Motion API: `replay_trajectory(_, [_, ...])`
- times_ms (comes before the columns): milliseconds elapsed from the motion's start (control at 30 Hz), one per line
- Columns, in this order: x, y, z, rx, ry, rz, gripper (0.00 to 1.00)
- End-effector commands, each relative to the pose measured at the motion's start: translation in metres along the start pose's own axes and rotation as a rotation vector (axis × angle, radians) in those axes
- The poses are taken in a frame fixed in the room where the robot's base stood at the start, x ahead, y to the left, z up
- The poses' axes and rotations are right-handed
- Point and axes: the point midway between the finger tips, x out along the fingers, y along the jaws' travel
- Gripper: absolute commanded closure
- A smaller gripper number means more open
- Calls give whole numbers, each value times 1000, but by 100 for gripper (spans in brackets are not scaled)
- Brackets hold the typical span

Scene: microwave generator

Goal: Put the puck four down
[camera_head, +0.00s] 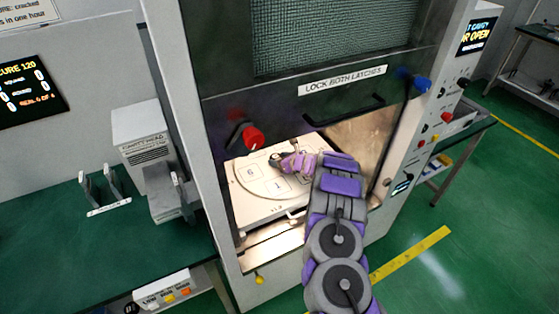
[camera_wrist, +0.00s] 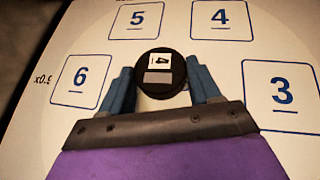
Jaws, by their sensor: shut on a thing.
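A round black puck (camera_wrist: 158,70) with a white label and a grey patch on top is between the two blue fingers of my gripper (camera_wrist: 159,76). The gripper is shut on it. In the wrist view the puck sits over the middle of a pale plate (camera_wrist: 185,22), between the numbered squares. Square 5 (camera_wrist: 120,20) and square 4 (camera_wrist: 235,20) lie beyond it, 6 lies left and 3 right. I cannot tell whether the puck touches the plate. In the head view my gripper (camera_head: 280,160) reaches inside the cabinet, over the plate, and hides part of it.
The cabinet's door (camera_head: 330,60) is raised above the opening, with a red knob (camera_head: 252,137) on the left and a blue knob (camera_head: 422,83) on the right. Cabinet walls flank my arm on both sides. A green bench (camera_head: 60,235) stands at left.

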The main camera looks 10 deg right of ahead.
Motion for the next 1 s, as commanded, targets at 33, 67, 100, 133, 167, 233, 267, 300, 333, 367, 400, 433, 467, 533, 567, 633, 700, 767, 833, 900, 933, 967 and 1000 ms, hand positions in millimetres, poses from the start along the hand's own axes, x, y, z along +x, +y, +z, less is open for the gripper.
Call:
replay_trajectory(33, [-1, -2, 0, 1, -1, -1, 74])
replay_trajectory(67, [-2, -2, 0, 1, -2, -1, 74])
replay_trajectory(100, [-2, -2, 0, 1, -2, -1, 74])
replay_trajectory(133, [-1, -2, 0, 1, -2, -1, 74])
replay_trajectory(167, [-1, -2, 0, 1, -1, -1, 74])
replay_trajectory(233, [1, -1, -2, 0, -1, -1, 37])
replay_trajectory(267, [1, 0, -1, 0, -1, -1, 34])
replay_trajectory(300, [1, 0, 0, -1, -1, -1, 30])
replay_trajectory(333, [1, 0, 0, -1, -1, -1, 27])
replay_trajectory(367, [1, 0, 0, -1, -1, -1, 24])
replay_trajectory(400, [1, 0, 0, -1, 0, -2, 20])
replay_trajectory(433, [1, 1, 0, -2, 0, -2, 18])
replay_trajectory(467, [1, 1, 0, -2, 0, -2, 15])
replay_trajectory(533, [1, 1, 0, -2, 0, -2, 12])
replay_trajectory(567, [1, 1, 0, -2, 0, -2, 12])
replay_trajectory(633, [1, 0, 0, -1, 0, -1, 12])
replay_trajectory(700, [1, 0, 0, -1, 0, -1, 12])
replay_trajectory(767, [0, 0, 1, -1, 0, -1, 12])
replay_trajectory(833, [-2, -1, 2, 0, -1, -1, 12])
replay_trajectory(900, [-8, -3, 3, 1, -2, -4, 12])
replay_trajectory(933, [-12, -3, 3, 1, -2, -4, 12])
replay_trajectory(967, [-16, -3, 3, 1, -2, -4, 12])
replay_trajectory(1000, [-21, -2, 2, 3, -1, -3, 12])
